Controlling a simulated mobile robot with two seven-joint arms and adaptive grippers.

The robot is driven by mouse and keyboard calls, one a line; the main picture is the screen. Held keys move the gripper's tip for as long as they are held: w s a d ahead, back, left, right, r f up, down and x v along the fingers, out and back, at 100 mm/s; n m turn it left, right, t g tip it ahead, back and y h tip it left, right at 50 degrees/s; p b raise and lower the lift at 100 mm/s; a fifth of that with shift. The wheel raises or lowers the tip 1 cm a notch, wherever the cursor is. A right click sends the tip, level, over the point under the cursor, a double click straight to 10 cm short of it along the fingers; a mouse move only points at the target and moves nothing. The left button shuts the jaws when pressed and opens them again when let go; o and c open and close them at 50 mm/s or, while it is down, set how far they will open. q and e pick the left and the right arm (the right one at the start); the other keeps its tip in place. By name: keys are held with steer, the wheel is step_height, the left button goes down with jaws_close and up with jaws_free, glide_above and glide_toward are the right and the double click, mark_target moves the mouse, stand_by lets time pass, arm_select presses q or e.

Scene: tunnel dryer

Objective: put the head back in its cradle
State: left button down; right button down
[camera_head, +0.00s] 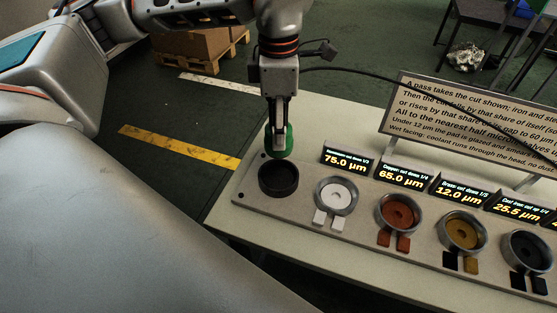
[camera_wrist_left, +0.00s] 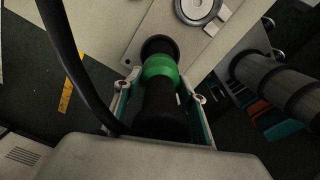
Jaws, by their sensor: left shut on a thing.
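The head is a black cylinder with a green collar (camera_head: 288,140). My left gripper (camera_head: 279,130) is shut on it and holds it upright, pointing down. The cradle (camera_head: 278,180) is a dark round cup at the left end of the grey plate. In the head view the head's lower end is just above and behind the cradle's rim; the exact gap cannot be told. In the left wrist view the green collar (camera_wrist_left: 160,68) lies between the two fingers, with a dark round shape beyond it.
Right of the cradle, a row of metal rings holds a white disc (camera_head: 336,194), a copper one (camera_head: 398,213), a brass one (camera_head: 462,231) and a dark one (camera_head: 527,249). Lit displays (camera_head: 346,160) and a text sign (camera_head: 478,125) stand behind. A black cable (camera_head: 350,72) arcs rightward.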

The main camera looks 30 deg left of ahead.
arm_select(q)
step_height(320, 180, down, 11)
steer(key=shift+r+b, duration=0.2)
steer(key=shift+b, duration=0.1)
steer(key=shift+f, duration=0.15)
stand_by(0.3)
steer(key=c, duration=1.2)
jaws_free()
steer(key=shift+f, duration=0.1)
steer(key=shift+c, duration=0.2)
step_height(320, 180, up, 12)
steer(key=shift+f+p, duration=0.15)
steer(key=shift+p, duration=0.25)
steer(key=shift+r, duration=0.35)
